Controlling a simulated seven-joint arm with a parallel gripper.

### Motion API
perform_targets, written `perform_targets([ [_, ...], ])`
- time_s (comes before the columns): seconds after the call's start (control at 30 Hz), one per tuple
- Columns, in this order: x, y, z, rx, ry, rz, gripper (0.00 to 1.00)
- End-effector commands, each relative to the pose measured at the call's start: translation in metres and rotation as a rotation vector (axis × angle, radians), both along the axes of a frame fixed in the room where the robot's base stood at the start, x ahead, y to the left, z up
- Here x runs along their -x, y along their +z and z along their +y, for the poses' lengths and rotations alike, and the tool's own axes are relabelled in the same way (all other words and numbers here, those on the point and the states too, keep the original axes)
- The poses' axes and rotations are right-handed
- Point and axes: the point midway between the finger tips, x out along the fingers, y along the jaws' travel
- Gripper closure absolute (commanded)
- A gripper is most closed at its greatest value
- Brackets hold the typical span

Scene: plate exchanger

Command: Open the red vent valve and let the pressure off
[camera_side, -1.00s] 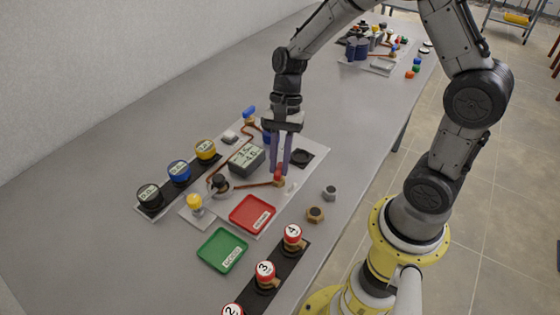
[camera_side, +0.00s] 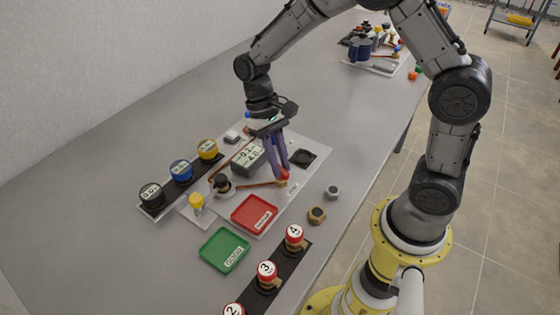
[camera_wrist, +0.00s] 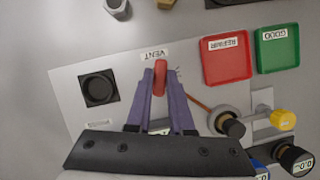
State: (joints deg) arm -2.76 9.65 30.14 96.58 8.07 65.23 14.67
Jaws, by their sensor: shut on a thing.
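The red vent valve handle (camera_side: 284,174) stands at the right side of the light work board, at the end of a copper pipe. In the wrist view the red handle (camera_wrist: 161,72) sits between my fingertips beside the VENT label (camera_wrist: 155,53). My gripper (camera_side: 279,172) is shut on this handle, with its purple fingers leaning. The wrist view shows my gripper (camera_wrist: 160,80) with a finger on each side of the red handle. A grey display box (camera_side: 249,157) stands behind and left of the valve; its upper line seems to read about -0.2, though small.
A red tray (camera_side: 254,213) and green tray (camera_side: 224,249) lie in front. Gauges in a black rack (camera_side: 163,201) stand at left, numbered red-topped parts in another rack (camera_side: 285,277) in front. Two loose nuts (camera_side: 317,214) lie right of the board. A black square socket (camera_side: 303,157) is near the valve.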

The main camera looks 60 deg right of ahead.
Motion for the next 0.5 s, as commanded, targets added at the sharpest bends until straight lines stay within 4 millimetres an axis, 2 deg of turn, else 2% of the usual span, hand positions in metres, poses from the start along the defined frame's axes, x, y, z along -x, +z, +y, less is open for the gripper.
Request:
perform_targets([
  [0.2, -0.0012, 0.0013, 0.0010, 0.001, 0.157, -0.003, 1.00],
  [0.5, -0.0013, 0.0013, 0.0017, 0.000, 0.278, -0.004, 1.00],
])
